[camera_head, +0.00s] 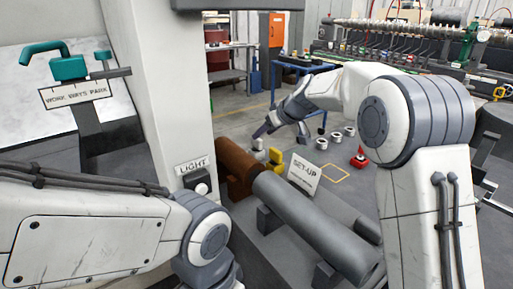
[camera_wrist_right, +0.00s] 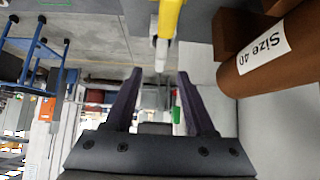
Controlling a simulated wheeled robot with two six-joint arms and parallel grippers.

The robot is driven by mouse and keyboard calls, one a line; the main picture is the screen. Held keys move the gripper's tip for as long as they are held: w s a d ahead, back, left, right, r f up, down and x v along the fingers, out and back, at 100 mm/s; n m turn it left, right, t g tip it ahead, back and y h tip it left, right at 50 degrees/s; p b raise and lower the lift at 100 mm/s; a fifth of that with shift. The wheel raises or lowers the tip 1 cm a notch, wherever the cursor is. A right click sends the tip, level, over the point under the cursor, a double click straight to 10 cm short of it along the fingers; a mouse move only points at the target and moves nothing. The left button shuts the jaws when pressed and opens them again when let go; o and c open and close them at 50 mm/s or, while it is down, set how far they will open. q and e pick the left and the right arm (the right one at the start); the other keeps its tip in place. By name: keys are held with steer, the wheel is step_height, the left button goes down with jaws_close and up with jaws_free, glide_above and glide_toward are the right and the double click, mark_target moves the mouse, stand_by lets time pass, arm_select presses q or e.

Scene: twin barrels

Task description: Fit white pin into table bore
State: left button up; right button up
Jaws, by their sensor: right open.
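My right gripper (camera_head: 283,131) is open, its two dark fingers spread above the far end of the bench. It also shows in the right wrist view (camera_wrist_right: 159,76). A yellow piece (camera_head: 276,157) stands below it, beside the brown cylinder. In the right wrist view, a yellow piece (camera_wrist_right: 168,17) has a short white end (camera_wrist_right: 161,55) pointing at the gap between the fingertips; this may be the white pin. I cannot tell if a finger touches it. I cannot make out a bore in the table. My left arm comes in from the left, but its gripper is out of view.
A brown cylinder (camera_head: 235,166), marked "Size 40" in the right wrist view (camera_wrist_right: 265,52), lies in line with a long grey cylinder (camera_head: 310,222). A "SET-UP" sign (camera_head: 304,173) stands close by.

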mark_target(257, 147)
steer(key=x, duration=0.6)
steer(key=shift+w+a+f+p, duration=0.1)
steer(key=shift+w+p, duration=0.05)
steer(key=shift+p, duration=0.25)
jaws_close()
